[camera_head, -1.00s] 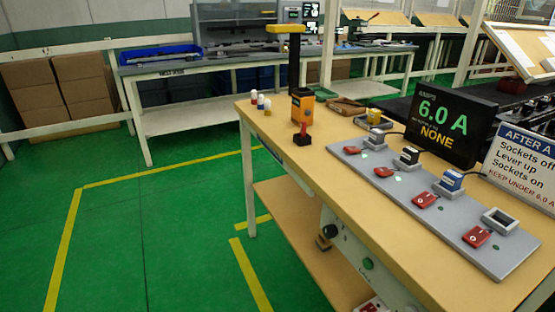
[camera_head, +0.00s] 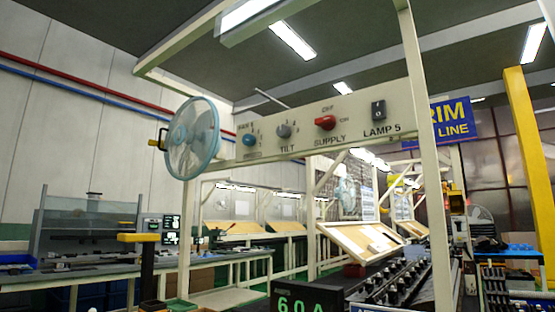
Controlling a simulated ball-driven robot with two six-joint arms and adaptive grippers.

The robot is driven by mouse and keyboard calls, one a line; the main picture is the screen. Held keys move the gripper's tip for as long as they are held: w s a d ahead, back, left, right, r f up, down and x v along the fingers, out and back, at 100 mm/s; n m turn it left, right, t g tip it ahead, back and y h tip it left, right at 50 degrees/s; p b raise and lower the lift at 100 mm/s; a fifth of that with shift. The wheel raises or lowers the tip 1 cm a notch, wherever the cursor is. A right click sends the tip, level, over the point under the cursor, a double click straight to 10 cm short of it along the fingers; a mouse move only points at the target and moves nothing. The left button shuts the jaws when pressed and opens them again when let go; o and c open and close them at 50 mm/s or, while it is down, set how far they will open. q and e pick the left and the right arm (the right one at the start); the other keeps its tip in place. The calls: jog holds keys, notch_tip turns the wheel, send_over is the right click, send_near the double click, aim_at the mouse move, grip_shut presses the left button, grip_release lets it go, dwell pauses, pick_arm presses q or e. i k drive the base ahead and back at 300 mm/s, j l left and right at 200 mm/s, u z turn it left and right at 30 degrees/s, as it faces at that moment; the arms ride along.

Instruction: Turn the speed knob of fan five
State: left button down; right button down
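A pale beam panel (camera_head: 300,128) hangs above the workbench. A blue knob (camera_head: 249,140) sits at its left end, below lettering that starts with FAN and beside small scale marks. Its exact pointer setting is too small to read. A light blue caged fan (camera_head: 193,138) is mounted just left of the panel. To the right of the blue knob are a grey TILT knob (camera_head: 284,130), a red SUPPLY knob (camera_head: 325,122) with OFF and ON marks, and a black LAMP 5 rocker switch (camera_head: 378,114). Neither of my grippers is in view.
Cream posts (camera_head: 422,150) support the panel. Below it are a black 6.0 A display (camera_head: 308,303) and a yellow-topped black post (camera_head: 140,237). A yellow column (camera_head: 529,130) stands at right. The air directly in front of the panel looks clear.

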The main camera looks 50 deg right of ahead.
aim_at(249, 140)
jog(key=z, duration=1.7)
